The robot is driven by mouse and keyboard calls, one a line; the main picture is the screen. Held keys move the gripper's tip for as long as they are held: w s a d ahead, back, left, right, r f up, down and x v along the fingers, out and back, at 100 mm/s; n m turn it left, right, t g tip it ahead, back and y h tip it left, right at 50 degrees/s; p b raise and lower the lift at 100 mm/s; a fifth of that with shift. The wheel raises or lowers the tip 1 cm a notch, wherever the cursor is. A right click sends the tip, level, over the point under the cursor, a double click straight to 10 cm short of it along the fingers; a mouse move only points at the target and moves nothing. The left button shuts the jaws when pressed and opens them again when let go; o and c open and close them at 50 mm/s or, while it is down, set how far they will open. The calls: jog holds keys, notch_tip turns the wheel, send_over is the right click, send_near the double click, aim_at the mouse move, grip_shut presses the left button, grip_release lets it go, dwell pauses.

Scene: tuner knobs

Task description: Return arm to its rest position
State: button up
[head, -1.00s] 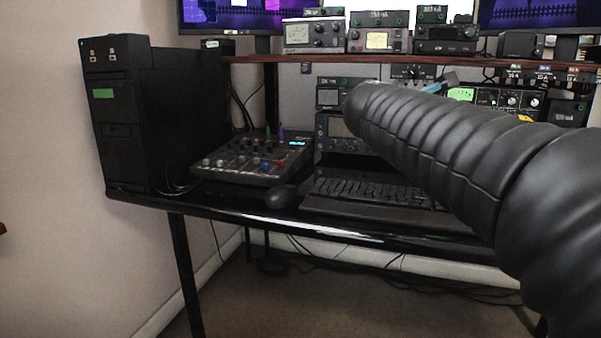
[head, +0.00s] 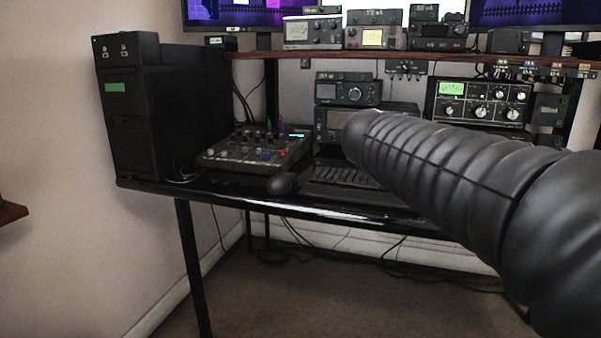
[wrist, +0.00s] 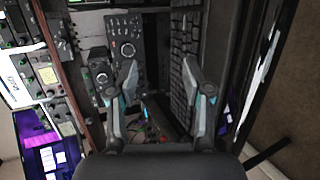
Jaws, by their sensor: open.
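My gripper (wrist: 159,75) shows in the wrist view with its two fingers wide apart and nothing between them. Past the fingers are dark radio panels and the keyboard, seen turned on their side. In the head view my dark ribbed arm reaches in from the right and hides my gripper. A tuner unit (head: 481,101) with a green-lit meter and several knobs stands under the shelf, behind my arm. A small radio (head: 348,91) with a round dial sits to its left.
The black desk (head: 330,215) holds a computer tower (head: 146,125), a mixer (head: 255,148), a mouse (head: 282,183) and a keyboard (head: 342,178), partly behind my arm. A brown shelf (head: 270,55) carries more radios.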

jog(key=s+a+f+m+g+y+p, duration=0.1)
jog(key=s+f+m+g+y, duration=0.25)
jog(key=s+f+m, duration=0.65)
jog(key=s+a+f+m+g+y+p, duration=0.1)
jog(key=s+f+y, duration=0.1)
jog(key=s+f, duration=0.3)
jog(key=s+a+f+m+g+y+p, duration=0.1)
jog(key=s+f, duration=0.4)
jog(key=s, duration=0.9)
jog(key=shift+s+a+f+m+y+p, duration=0.15)
jog(key=shift+a+f+m+y+p, duration=0.2)
jog(key=shift+a, duration=0.3)
